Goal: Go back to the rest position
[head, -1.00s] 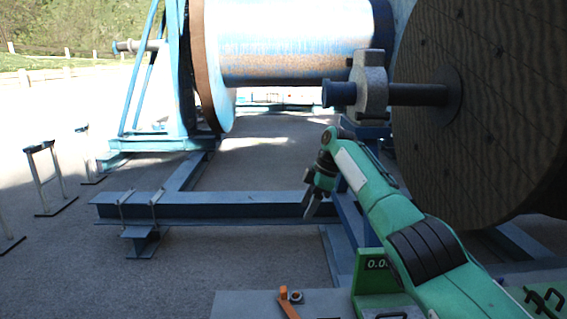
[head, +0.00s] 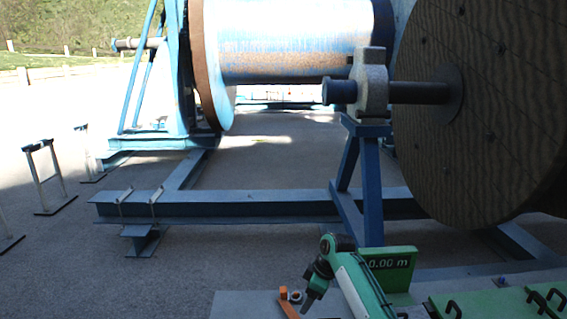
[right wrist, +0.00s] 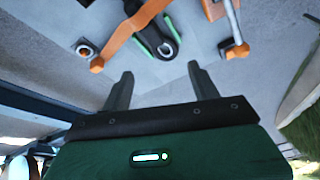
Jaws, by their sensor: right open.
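My right gripper (head: 308,300) is low in the head view, above the grey bench top and beside the green box with the 0.00 m display. Its arm comes up from the bottom edge. In the right wrist view its two dark fingers (right wrist: 160,75) stand apart with nothing between them. An orange-handled tool (right wrist: 128,38) lies beyond the fingertips, apart from them. A second orange tool (right wrist: 235,35) is to its right. My left gripper does not show in the head view.
The wooden cable reel (head: 490,110) stands at the right on its shaft, held by a blue stand (head: 370,185). A blue floor beam (head: 250,205) crosses the middle. The green display box (head: 388,268) is close to my right arm.

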